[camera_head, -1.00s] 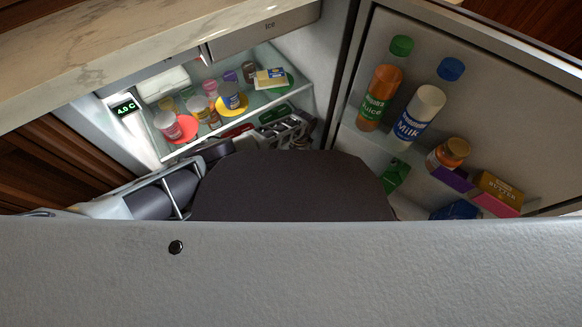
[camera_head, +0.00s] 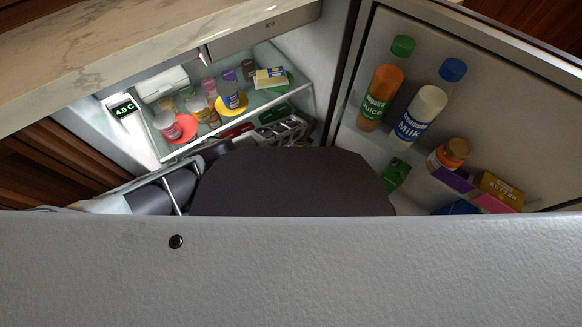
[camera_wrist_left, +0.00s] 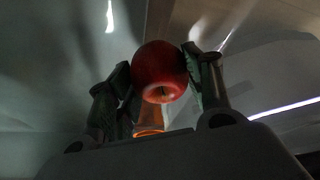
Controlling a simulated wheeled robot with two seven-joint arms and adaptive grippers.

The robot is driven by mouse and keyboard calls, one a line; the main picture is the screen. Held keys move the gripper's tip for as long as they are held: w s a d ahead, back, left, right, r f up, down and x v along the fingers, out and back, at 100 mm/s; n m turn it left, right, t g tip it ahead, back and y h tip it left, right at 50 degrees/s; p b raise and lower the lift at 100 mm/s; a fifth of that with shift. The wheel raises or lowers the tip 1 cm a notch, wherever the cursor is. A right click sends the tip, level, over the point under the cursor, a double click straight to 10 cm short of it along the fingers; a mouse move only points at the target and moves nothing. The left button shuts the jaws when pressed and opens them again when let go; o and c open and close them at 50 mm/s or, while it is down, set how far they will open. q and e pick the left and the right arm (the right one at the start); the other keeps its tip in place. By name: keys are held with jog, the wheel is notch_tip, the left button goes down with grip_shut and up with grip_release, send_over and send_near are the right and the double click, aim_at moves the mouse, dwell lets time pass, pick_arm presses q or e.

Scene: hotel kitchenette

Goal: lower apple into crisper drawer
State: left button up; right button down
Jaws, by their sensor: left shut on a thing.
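In the left wrist view a red apple (camera_wrist_left: 160,70) sits between the two dark fingers of my left gripper (camera_wrist_left: 158,72), which is shut on it. The apple's dimpled end faces the camera. Dim, pale surfaces surround it, and I cannot tell which of them belong to the crisper drawer. In the head view the apple is not visible. My own body hides the lower part of the fridge there, so the drawer cannot be made out. My right gripper is not in view.
In the head view a glass shelf (camera_head: 236,122) holds several jars and small packages. The open fridge door on the right holds a juice bottle (camera_head: 380,98), a milk bottle (camera_head: 419,114), a jar (camera_head: 449,154) and a butter box (camera_head: 499,190). A marble counter (camera_head: 120,48) overhangs the upper left.

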aim_at(292, 166)
pick_arm(q)
jog(key=shift+f, duration=0.2)
dwell(0.4)
jog(key=o, duration=1.1)
jog(key=shift+r, duration=0.1)
jog(key=shift+v, duration=3.7)
jog(key=shift+r, duration=0.15)
notch_tip(292, 166, up, 9)
jog(key=p, duration=0.9)
jog(key=shift+f, duration=0.2)
jog(key=shift+r+p, duration=0.5)
jog(key=shift+p, duration=0.05)
